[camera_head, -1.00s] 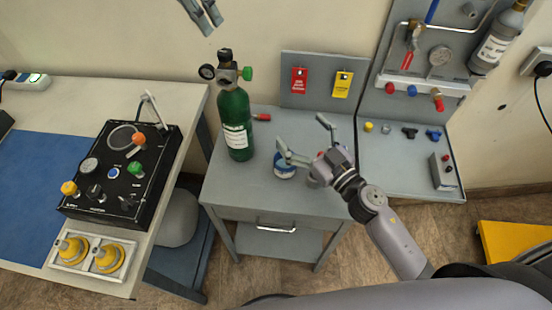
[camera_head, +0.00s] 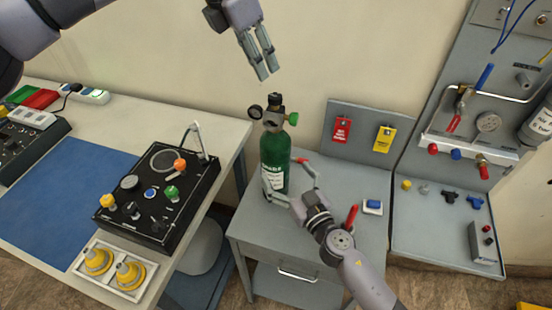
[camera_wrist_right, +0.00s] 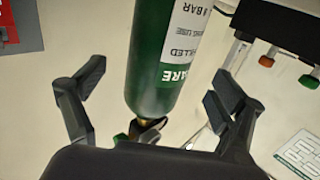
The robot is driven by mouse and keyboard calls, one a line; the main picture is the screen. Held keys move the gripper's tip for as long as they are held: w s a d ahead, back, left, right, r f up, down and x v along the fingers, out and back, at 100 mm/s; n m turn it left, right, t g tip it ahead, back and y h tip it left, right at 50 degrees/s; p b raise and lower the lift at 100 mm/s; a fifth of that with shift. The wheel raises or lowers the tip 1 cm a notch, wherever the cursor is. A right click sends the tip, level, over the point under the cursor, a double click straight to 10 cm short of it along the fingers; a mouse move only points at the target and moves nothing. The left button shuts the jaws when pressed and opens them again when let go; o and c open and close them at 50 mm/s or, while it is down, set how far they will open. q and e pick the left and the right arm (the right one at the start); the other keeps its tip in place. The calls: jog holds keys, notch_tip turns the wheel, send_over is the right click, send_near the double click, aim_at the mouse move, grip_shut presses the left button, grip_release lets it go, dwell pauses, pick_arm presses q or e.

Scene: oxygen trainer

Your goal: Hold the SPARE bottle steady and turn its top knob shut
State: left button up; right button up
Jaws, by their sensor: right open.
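The green SPARE bottle (camera_head: 275,165) stands upright at the back left of the grey cart. It has a black top knob (camera_head: 275,99), a gauge (camera_head: 255,111) on the left and a green side knob (camera_head: 292,118). My right gripper (camera_head: 288,178) is open, with its fingers on either side of the bottle's lower body. In the right wrist view the bottle (camera_wrist_right: 160,65) lies between the spread fingers; whether they touch it is unclear. My left gripper (camera_head: 268,74) points down above the top knob, apart from it. Its fingers look close together, but their opening is unclear.
A grey cart top (camera_head: 340,235) carries a red-handled item (camera_head: 352,214) and a blue-white item (camera_head: 373,207). Behind stands a panel with a red tag (camera_head: 341,131) and a yellow tag (camera_head: 383,139). A black trainer box (camera_head: 160,195) sits on the left table.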

jog(key=x, duration=0.6)
jog(key=shift+w+a, duration=0.2)
jog(key=shift+w, duration=0.1)
